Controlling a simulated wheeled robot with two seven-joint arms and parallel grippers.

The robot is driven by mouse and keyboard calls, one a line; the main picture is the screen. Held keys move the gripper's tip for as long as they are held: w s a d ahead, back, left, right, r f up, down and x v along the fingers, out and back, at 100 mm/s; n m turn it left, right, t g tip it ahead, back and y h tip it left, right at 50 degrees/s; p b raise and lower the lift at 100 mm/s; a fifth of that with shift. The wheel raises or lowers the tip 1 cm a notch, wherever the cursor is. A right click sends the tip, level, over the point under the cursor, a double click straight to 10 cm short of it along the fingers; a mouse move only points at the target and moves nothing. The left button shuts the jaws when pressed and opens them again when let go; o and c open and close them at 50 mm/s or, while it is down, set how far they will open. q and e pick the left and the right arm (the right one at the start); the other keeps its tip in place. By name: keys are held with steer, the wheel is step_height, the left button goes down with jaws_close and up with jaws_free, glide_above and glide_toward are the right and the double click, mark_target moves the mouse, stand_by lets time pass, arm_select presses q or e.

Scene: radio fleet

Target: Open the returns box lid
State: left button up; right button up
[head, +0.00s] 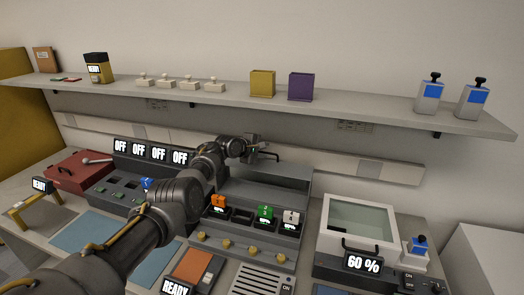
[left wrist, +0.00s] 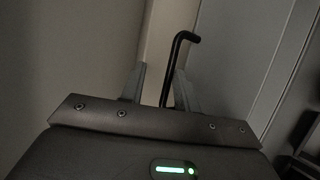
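My left gripper (head: 262,153) reaches over the middle of the bench to the back of a dark grey box-like unit (head: 262,173). This may be the returns box; no label on it is readable. In the left wrist view a thin black bent handle (left wrist: 174,62) stands between the two grey fingers (left wrist: 159,88). The fingers are apart, with a visible gap beside the handle. A dark bar shows by the fingertips in the head view, too small to tell contact. My forearm hides part of the unit. My right gripper is not in view.
In front stand chargers with orange, green and white radios (head: 265,213). At right is a pale box with a clear window (head: 362,218), black handle and "60 %" display. A red box (head: 78,170) is at left. A shelf (head: 225,98) runs above my arm.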

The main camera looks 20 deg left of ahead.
arm_select(q)
steer(key=shift+r, duration=0.1)
steer(key=shift+p+v, duration=0.8)
steer(key=shift+p, duration=0.2)
steer(key=v, duration=0.9)
steer(key=shift+p, duration=0.45)
steer(key=shift+s, duration=0.1)
